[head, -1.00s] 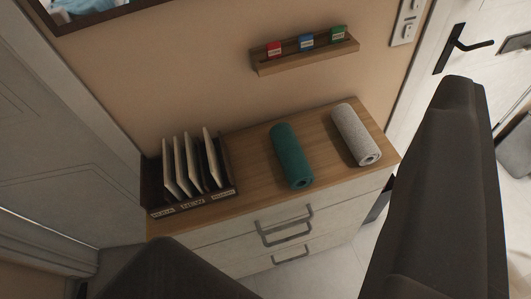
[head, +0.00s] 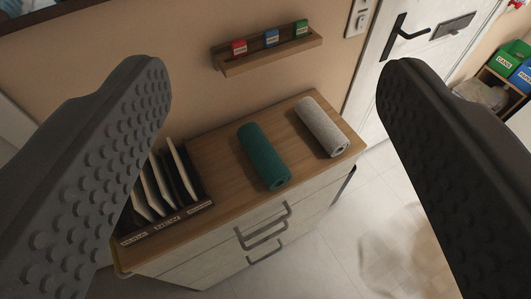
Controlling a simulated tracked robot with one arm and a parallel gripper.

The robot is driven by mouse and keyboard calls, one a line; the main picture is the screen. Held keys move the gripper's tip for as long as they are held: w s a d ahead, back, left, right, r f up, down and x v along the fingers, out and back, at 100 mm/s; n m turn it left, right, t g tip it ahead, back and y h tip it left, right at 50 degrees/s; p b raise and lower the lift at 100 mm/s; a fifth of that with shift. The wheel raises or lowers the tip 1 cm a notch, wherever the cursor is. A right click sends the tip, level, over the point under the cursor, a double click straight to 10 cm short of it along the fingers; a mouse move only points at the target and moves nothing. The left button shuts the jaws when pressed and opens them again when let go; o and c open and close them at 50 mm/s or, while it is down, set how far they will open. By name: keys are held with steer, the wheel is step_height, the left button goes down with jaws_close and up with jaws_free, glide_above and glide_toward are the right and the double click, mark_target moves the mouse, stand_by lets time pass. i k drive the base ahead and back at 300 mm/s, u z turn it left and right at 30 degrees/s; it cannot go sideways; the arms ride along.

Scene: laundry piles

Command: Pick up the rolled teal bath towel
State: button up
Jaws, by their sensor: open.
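The rolled teal bath towel (head: 264,157) lies on the wooden top of a white dresser (head: 213,178), near its middle. A rolled grey towel (head: 322,127) lies to its right, apart from it. My gripper (head: 270,85) is open wide and empty. Its two dark, studded fingers show at the left and right of the picture, with the teal towel in view between them and farther off. Neither finger appears to touch the towel. The left finger hides part of the dresser's left side.
A dark file rack (head: 185,220) with several upright folders stands left of the teal towel. A wooden wall shelf (head: 268,54) with three small coloured boxes hangs above. A door (head: 422,50) is at the right. Pale tiled floor (head: 365,215) lies in front.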

mark_target(273, 170)
steer(key=z, duration=2.55)
steer(key=i, duration=0.55)
steer(key=u, duration=2.4)
